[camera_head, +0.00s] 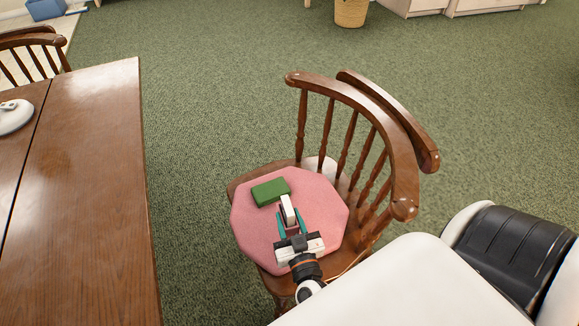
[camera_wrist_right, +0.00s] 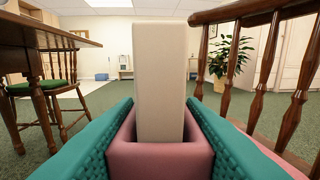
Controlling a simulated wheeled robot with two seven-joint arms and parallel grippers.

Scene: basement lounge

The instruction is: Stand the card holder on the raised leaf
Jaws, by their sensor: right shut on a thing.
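The card holder (camera_wrist_right: 160,161) is a mauve open-topped box with a tall beige block standing upright in it. My right gripper (camera_head: 290,222) has teal fingers and is shut on it; in the right wrist view the fingers press on both its sides. In the head view the beige block (camera_head: 287,208) shows between the fingers, over the chair's pink cushion. I cannot tell whether the holder touches the cushion. The raised leaf (camera_head: 92,190) is the flat brown wooden panel on the table's right side, left of my gripper, with bare top. My left gripper is out of view.
A green box (camera_head: 270,191) lies on the pink cushion (camera_head: 325,212), just beyond my gripper. The wooden chair's curved back (camera_head: 365,105) rises on the right. A white object (camera_head: 14,117) rests across the table seam's left side. Carpet separates table and chair.

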